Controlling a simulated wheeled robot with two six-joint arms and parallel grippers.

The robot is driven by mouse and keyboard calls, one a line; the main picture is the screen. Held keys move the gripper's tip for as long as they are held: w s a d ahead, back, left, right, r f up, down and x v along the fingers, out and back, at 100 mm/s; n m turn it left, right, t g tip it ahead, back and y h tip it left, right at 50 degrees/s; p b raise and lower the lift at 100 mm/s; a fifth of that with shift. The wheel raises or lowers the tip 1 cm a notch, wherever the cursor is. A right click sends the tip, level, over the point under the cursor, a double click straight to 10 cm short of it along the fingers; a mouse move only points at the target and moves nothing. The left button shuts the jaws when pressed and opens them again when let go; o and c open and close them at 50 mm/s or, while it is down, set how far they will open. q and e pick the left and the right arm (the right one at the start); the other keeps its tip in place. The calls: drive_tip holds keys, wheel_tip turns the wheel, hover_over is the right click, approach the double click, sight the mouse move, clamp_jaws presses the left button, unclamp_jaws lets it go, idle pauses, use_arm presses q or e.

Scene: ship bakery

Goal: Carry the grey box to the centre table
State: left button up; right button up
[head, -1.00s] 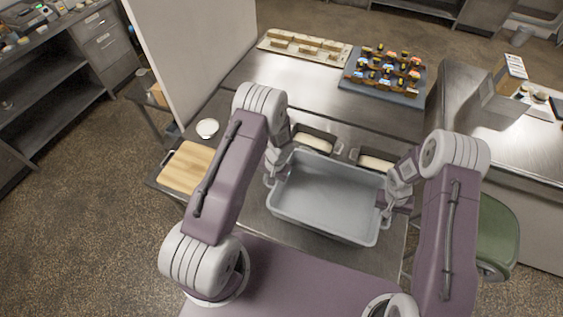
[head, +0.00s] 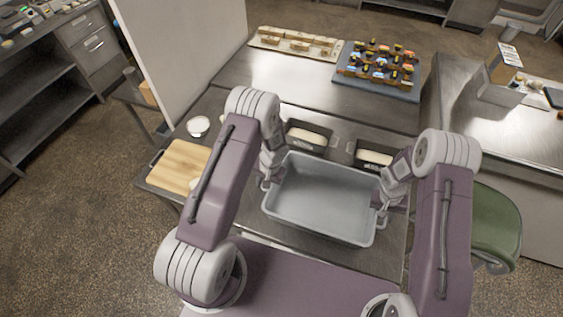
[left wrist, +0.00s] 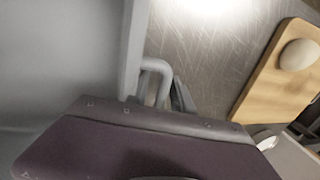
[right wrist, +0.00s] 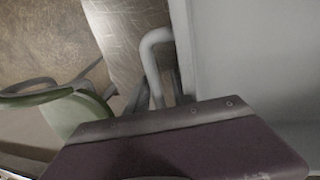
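The grey box (head: 318,203) is an open, empty, shallow tub in front of me, over the near part of a steel table (head: 225,105). It looks level; I cannot tell whether it touches the table. My left gripper (head: 267,183) is at the handle on its left end, and the left wrist view shows the handle (left wrist: 158,68) between the fingers. My right gripper (head: 382,208) is at the right end, shut around the other handle (right wrist: 152,45). The fingertips are partly hidden. I cannot tell which surface is the centre table.
Two dark loaf tins (head: 310,137) sit just beyond the box. A wooden board (head: 180,165) and a white bowl (head: 198,126) lie to the left. A blue-grey tray of small goods (head: 372,88) stands farther back. A green chair (head: 495,225) and another counter (head: 480,130) are right.

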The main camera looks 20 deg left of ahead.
drive_tip(key=shift+r, duration=0.1)
use_arm(q)
wheel_tip(320, 180, up, 12)
drive_tip(key=d, duration=0.2)
drive_tip(key=shift+d, duration=0.2)
use_arm(e)
wheel_tip(320, 180, up, 12)
drive_tip(key=a, duration=0.2)
drive_tip(key=shift+a, duration=0.15)
use_arm(q)
drive_tip(key=shift+f, duration=0.1)
